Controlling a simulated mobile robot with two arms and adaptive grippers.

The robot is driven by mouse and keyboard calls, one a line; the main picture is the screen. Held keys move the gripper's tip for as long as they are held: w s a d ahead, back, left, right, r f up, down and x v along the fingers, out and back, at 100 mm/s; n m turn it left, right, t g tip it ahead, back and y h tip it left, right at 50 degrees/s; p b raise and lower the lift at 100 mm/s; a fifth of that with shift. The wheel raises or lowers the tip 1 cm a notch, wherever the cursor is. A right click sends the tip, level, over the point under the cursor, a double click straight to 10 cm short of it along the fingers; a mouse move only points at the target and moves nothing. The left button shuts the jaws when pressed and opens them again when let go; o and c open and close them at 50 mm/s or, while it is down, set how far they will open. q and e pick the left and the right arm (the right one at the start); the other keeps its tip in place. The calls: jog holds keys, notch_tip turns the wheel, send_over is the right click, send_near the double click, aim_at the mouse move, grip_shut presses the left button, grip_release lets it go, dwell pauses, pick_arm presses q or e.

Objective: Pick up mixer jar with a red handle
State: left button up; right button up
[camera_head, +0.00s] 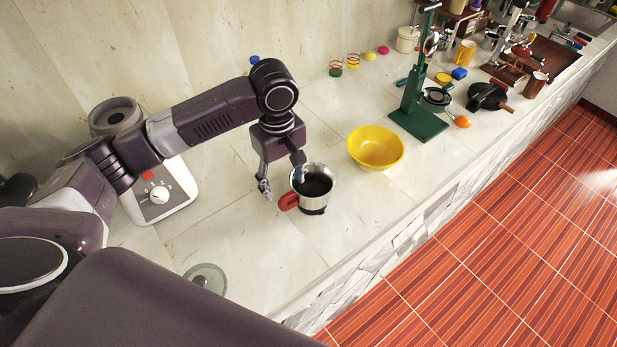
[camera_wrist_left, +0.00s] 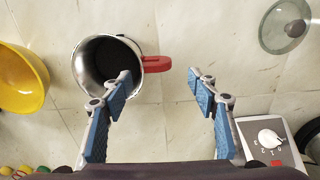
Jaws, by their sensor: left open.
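The mixer jar (camera_head: 321,197) is a steel cup with a dark inside, standing upright on the counter, its red handle (camera_head: 289,201) pointing left. In the left wrist view the jar (camera_wrist_left: 91,68) is at upper left, with its red handle (camera_wrist_left: 156,64) pointing right. My left gripper (camera_head: 282,177) is open above the counter beside the jar. In the left wrist view its blue-padded fingers (camera_wrist_left: 160,80) are spread, one overlapping the jar's rim and one right of the handle. The handle shows between and just beyond the fingertips, not gripped. My right gripper is not in view.
A white mixer base (camera_head: 172,196) with a dial stands left. A clear round lid (camera_head: 206,279) lies near the front. A yellow bowl (camera_head: 376,150) is right of the jar, and a green stand (camera_head: 418,122) lies beyond. The counter's front edge (camera_head: 395,235) drops to red tiles.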

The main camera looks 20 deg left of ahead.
aim_at(288, 196)
pick_arm(q)
notch_tip(288, 196, down, 2)
jog(key=shift+s+f+p, duration=0.15)
jog(key=shift+p, duration=0.15)
jog(key=shift+f, duration=0.35)
jog(key=f, duration=0.1)
jog(key=f+p, duration=0.1)
jog(key=f, duration=0.1)
jog(key=shift+w+d+f+p, duration=0.3)
jog(key=shift+w+f+p, duration=0.05)
jog(key=shift+f, duration=0.4)
jog(key=shift+a+f, duration=0.1)
jog(key=shift+f, duration=0.05)
jog(key=c, duration=0.7)
grip_shut()
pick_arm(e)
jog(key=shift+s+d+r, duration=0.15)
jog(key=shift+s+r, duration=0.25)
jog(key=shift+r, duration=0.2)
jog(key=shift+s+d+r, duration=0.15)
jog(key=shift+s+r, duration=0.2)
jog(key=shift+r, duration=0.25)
